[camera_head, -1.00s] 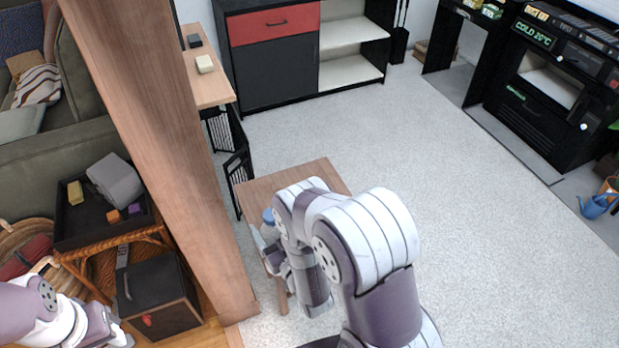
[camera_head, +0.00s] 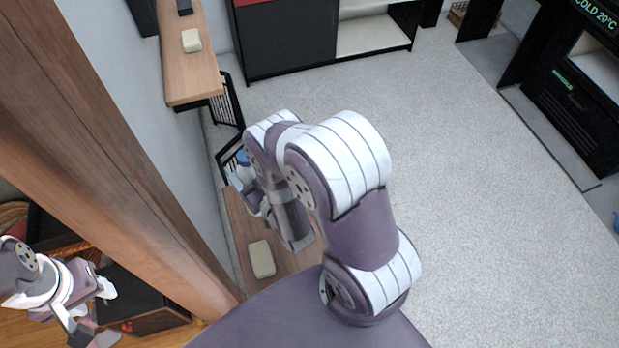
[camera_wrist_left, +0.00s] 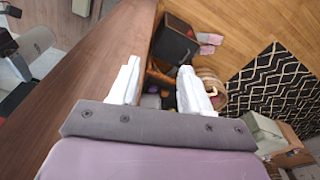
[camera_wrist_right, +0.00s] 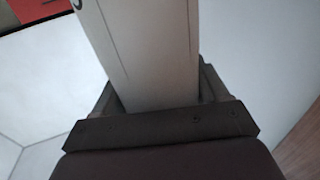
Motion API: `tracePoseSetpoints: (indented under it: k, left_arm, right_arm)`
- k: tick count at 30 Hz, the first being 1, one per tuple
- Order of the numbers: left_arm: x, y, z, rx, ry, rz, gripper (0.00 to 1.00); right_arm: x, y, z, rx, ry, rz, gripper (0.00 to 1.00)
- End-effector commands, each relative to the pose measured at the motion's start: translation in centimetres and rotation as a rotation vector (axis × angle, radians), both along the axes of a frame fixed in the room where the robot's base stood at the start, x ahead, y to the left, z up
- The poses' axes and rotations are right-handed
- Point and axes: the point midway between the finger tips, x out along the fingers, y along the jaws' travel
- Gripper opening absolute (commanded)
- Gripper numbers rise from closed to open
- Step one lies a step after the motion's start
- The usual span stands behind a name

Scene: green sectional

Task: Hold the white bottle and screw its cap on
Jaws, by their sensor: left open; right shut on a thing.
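My right gripper (camera_wrist_right: 155,105) is shut on the white bottle (camera_wrist_right: 150,50), whose smooth pale body fills the middle of the right wrist view. In the head view my right gripper is partly hidden by its own arm, and a small blue top (camera_head: 242,157) shows just above it. I cannot tell whether that blue part is a cap or the bottle's neck. My left gripper (camera_head: 100,312) is open and empty at the lower left, beyond the wooden post and far from the bottle. Its two white fingers stand apart in the left wrist view (camera_wrist_left: 159,75). No separate cap can be made out.
A wooden post and wall (camera_head: 120,150) stand between my two grippers. A small wooden table (camera_head: 240,225) with a cream block (camera_head: 262,258) lies below my right arm. A wooden shelf (camera_head: 190,75) holds another pale block (camera_head: 191,40). Open pale floor (camera_head: 480,220) lies to the right.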

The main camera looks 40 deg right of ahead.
Motion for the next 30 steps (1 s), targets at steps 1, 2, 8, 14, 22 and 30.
tracePoseSetpoints:
  k: [1, 2, 8, 14, 22, 30]
  left_arm:
    - [0.0, 0.0, -0.2, 0.0, 0.0, 0.0, 0.65]
    - [0.0, 0.0, -0.5, 0.0, 0.0, 0.0, 0.68]
    - [0.0, 0.0, -6.6, 0.0, 0.0, 0.0, 0.68]
    - [0.1, -0.1, -14.9, 0.0, 0.0, 0.0, 0.68]
    - [0.1, -0.1, -20.9, 0.0, 0.0, 0.0, 0.68]
    - [0.1, -0.1, -21.0, 0.0, -0.001, 0.0, 0.68]
  right_arm:
    - [0.1, -0.1, -0.1, 0.0, -0.002, -0.002, 0.0]
    - [0.2, -0.4, -0.3, 0.0, -0.003, -0.004, 0.0]
    - [2.4, -5.8, -3.4, -0.003, -0.008, -0.028, 0.0]
    - [1.8, -16.2, -6.1, -0.008, -0.006, -0.042, 0.0]
    - [-4.2, -24.8, -7.3, -0.006, -0.002, -0.049, 0.0]
    - [-5.5, -25.8, -6.8, -0.003, -0.002, -0.045, 0.0]
